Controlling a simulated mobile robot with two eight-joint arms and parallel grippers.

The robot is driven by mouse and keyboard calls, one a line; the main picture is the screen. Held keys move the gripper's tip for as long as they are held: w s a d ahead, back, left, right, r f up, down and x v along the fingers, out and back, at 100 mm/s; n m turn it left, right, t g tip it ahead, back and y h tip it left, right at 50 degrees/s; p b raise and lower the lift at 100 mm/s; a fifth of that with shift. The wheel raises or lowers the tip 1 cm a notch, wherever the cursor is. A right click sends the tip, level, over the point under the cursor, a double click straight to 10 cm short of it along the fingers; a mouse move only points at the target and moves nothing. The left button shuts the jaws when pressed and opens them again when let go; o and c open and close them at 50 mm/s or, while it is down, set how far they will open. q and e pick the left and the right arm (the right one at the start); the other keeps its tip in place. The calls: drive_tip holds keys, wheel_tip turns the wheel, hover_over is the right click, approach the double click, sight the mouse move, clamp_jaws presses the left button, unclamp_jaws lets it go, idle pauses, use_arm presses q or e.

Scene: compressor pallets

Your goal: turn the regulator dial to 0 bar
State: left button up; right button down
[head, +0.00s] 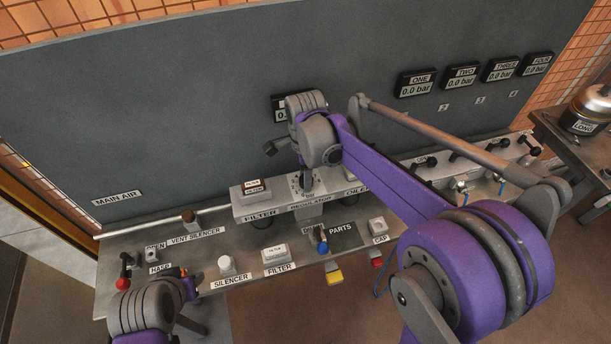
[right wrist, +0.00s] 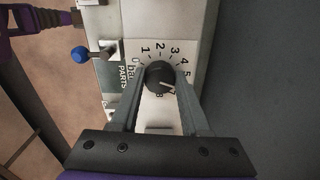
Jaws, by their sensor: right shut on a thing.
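The regulator dial (right wrist: 160,76) is a round dark knob on a white plate with a printed number scale. In the right wrist view my right gripper (right wrist: 160,88) has one finger on each side of the dial and is shut on it. A pale mark on the knob points to the lower right, towards the high numbers, away from the 0 bar label. In the head view the regulator block (head: 310,208) stands on the bench, and my right wrist partly hides the dial. My left arm is at the lower left; its fingers are not clear.
The filter block (head: 253,205) is left of the regulator. On the bench are a silencer (head: 227,264), a filter part (head: 274,252) and a cap (head: 377,226). Panel displays ONE (head: 416,84) and TWO (head: 461,76) read 0.0 bar. A tank (head: 592,108) stands at far right.

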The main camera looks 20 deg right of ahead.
drive_tip(key=n, duration=0.3)
drive_tip(key=shift+n+b, duration=0.3)
drive_tip(key=n, duration=0.4)
drive_tip(key=shift+s+n+b, duration=0.1)
drive_tip(key=shift+n+b, duration=0.2)
drive_tip(key=n, duration=0.9)
drive_tip(key=shift+b, duration=0.4)
drive_tip(key=n, duration=0.3)
drive_tip(key=shift+d+n, duration=0.1)
drive_tip(key=shift+n, duration=0.2)
drive_tip(key=n, duration=0.4)
drive_tip(key=shift+n, duration=0.3)
drive_tip(key=n, duration=0.4)
drive_tip(key=shift+b, duration=0.35)
use_arm(q)
drive_tip(key=shift+s+f, duration=0.25)
drive_tip(key=shift+f, duration=0.4)
drive_tip(key=shift+s+f, duration=0.2)
drive_tip(key=shift+f, duration=0.45)
drive_tip(key=shift+s+f, duration=0.25)
drive_tip(key=shift+f, duration=0.4)
use_arm(e)
drive_tip(key=shift+n, duration=2.1)
